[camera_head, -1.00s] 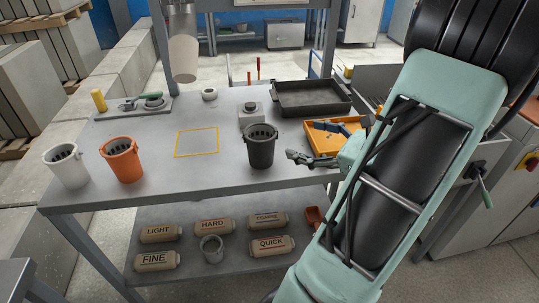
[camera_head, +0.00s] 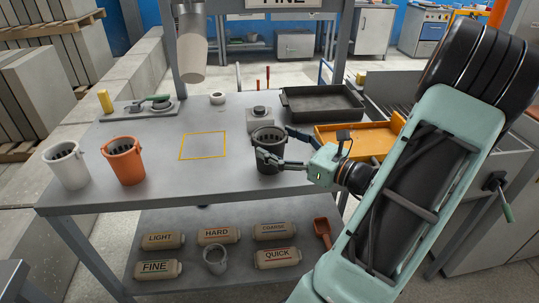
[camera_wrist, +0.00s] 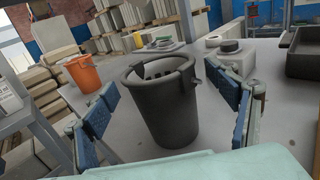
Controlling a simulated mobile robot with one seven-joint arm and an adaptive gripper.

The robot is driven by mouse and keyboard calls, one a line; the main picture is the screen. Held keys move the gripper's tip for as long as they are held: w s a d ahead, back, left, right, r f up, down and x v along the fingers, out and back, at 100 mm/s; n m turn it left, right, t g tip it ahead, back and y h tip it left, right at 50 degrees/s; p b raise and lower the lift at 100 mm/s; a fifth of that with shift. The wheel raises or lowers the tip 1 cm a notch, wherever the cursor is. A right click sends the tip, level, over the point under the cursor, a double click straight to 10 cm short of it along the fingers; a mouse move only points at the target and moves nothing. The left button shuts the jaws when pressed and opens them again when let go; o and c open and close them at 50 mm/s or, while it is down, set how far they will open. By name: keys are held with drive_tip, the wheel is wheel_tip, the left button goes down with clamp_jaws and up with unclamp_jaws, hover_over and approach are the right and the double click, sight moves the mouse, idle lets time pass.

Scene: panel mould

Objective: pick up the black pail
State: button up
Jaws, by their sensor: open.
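The black pail (camera_head: 269,139) stands upright on the grey table, right of the yellow outlined square. In the wrist view the black pail (camera_wrist: 160,108) fills the middle, between my two fingers, with a visible gap on each side. My gripper (camera_head: 277,148) reaches in from the right with one finger in front of the pail and one behind its right side. In the wrist view my gripper (camera_wrist: 163,125) is open, its blue-padded fingers spread around the pail without visibly touching it. Part of the pail is hidden behind the near finger in the head view.
An orange pail (camera_head: 124,161) and a white pail (camera_head: 66,165) stand at the table's left. A yellow tray (camera_head: 352,143) and a dark tray (camera_head: 318,101) lie to the right. A small grey device (camera_head: 260,117) stands just behind the black pail. The outlined square (camera_head: 203,146) is empty.

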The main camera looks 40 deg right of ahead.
drive_tip(key=shift+x, duration=1.4)
drive_tip(key=c, duration=1.6)
